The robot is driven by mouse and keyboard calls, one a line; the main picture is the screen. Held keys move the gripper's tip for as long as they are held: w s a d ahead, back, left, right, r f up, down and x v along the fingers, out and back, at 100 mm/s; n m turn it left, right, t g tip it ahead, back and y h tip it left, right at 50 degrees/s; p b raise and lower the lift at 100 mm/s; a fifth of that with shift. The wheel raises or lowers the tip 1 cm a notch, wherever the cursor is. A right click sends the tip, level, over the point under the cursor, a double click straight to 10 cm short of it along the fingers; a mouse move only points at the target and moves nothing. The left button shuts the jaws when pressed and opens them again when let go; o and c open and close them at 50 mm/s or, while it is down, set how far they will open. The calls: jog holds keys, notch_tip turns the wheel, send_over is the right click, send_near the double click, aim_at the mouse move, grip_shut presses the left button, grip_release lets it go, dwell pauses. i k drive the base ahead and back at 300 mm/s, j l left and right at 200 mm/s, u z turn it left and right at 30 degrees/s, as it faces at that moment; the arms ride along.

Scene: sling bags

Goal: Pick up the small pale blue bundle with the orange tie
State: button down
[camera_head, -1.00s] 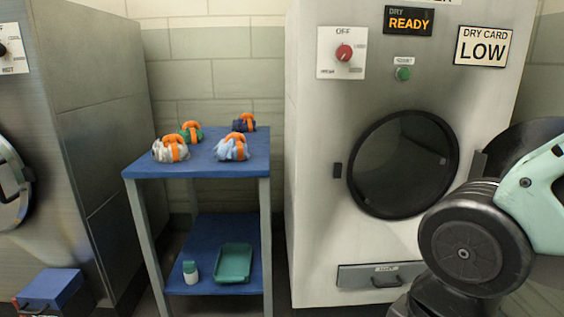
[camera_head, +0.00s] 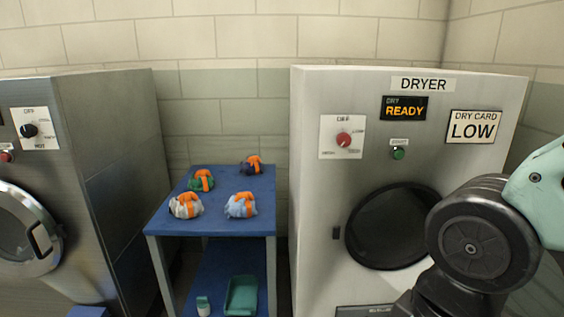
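The small pale blue bundle (camera_head: 238,207) with an orange tie sits at the front right of the blue table top (camera_head: 222,222). A white bundle with an orange tie (camera_head: 183,207) is to its left. A green one (camera_head: 197,183) and a dark navy one (camera_head: 247,168), both with orange ties, are farther back. All of them rest on the table, apart from each other. Part of my arm shows at the right edge, in front of the dryer. My gripper is out of view.
A dryer (camera_head: 312,180) stands right of the table, and another machine (camera_head: 100,150) stands to the left. A lower shelf (camera_head: 218,265) holds a green tray (camera_head: 242,295) and a small bottle (camera_head: 203,306). A tiled wall (camera_head: 225,100) is behind.

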aim_at(242, 206)
jog(key=i+j+z, duration=0.1)
jog(key=j, duration=0.4)
jog(key=i+j, duration=0.2)
jog(key=j, duration=0.35)
jog(key=i+j+z, duration=0.15)
jog(key=j, duration=0.35)
jog(key=i+j+z, duration=0.1)
jog(key=j, duration=0.45)
jog(key=i+j+z, duration=0.1)
jog(key=j, duration=0.4)
jog(key=i+j, duration=0.15)
jog(key=j, duration=0.4)
jog(key=z, duration=0.05)
